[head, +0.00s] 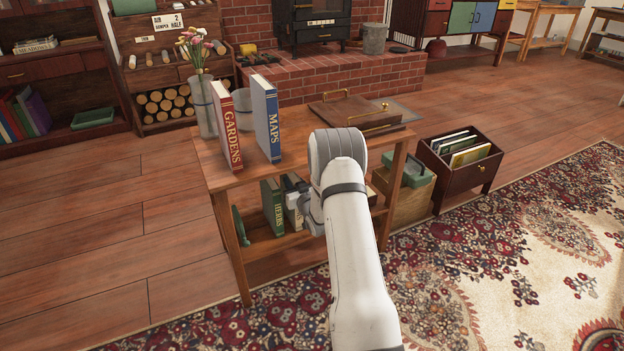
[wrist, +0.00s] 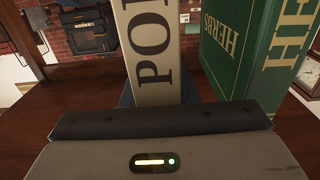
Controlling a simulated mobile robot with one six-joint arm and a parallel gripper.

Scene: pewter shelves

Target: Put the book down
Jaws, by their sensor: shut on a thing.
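My gripper (head: 304,206) reaches to the lower shelf (head: 268,243) of the wooden table. It is shut on a cream book (head: 292,219), which stands upright there. In the wrist view, the cream book (wrist: 153,52) shows its spine with dark letters starting "PO"; the rest is cut off. The green HERBS book (head: 273,206) stands right beside it, and it also fills the right of the wrist view (wrist: 226,48). The head view does not show whether the cream book's bottom touches the shelf, and my arm partly covers it.
A green item (head: 240,226) leans at the shelf's left.

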